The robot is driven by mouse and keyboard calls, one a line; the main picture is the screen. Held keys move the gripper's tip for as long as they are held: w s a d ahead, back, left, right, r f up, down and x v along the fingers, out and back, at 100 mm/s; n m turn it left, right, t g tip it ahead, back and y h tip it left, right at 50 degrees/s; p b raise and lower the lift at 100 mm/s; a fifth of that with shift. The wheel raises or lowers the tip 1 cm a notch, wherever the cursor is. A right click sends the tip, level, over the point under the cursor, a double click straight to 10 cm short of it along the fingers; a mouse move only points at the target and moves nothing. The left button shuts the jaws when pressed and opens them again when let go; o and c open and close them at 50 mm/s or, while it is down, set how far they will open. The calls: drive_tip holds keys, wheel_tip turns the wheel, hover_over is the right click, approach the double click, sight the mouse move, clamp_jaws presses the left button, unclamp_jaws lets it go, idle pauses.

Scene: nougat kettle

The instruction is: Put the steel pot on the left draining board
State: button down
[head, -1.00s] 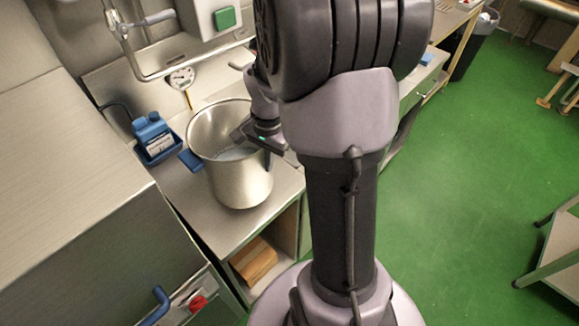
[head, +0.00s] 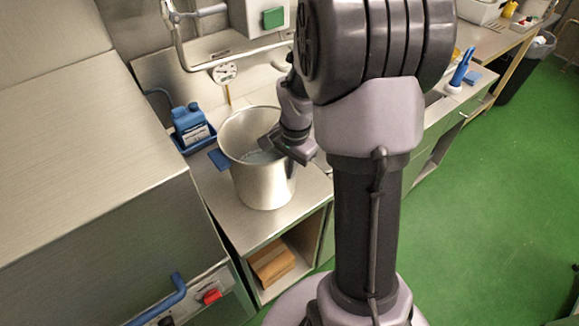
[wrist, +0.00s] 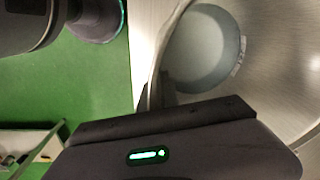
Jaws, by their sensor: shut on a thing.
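The steel pot (head: 265,185) is a tall, open, upright vessel over the steel draining board (head: 243,228), left of my arm. A blue grip (head: 218,159) shows on its left side. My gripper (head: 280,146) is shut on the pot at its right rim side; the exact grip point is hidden. In the wrist view the pot's inner wall (wrist: 278,60) fills the right side, with a pale grey round surface inside. My gripper (wrist: 160,98) is at the pot's edge there. I cannot tell whether the pot's base touches the board.
A blue bottle (head: 190,125) stands in a blue tray behind the pot. A large steel machine (head: 100,170) with a blue handle stands close on the left. A dial gauge (head: 225,72) and pipes are behind. A wooden block (head: 272,264) is on the shelf below.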

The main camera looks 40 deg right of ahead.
drive_tip(key=c, duration=1.6)
unclamp_jaws()
drive_tip(key=shift+s, duration=0.1)
wheel_tip(320, 180, up, 12)
drive_tip(key=s+p, duration=0.1)
drive_tip(key=p, duration=0.3)
drive_tip(key=s+a+r+n+t, duration=0.2)
drive_tip(key=s+a+r+n, duration=0.25)
drive_tip(key=a+r, duration=0.5)
drive_tip(key=s+a+n+t+y, duration=0.25)
drive_tip(key=s+a+n, duration=0.35)
drive_tip(key=s+a, duration=0.4)
drive_tip(key=shift+h, duration=0.35)
drive_tip(key=f+b, duration=1.3)
drive_tip(key=b, duration=0.1)
drive_tip(key=shift+w+a+f, duration=0.15)
drive_tip(key=shift+a+f, duration=0.15)
drive_tip(key=shift+f, duration=0.1)
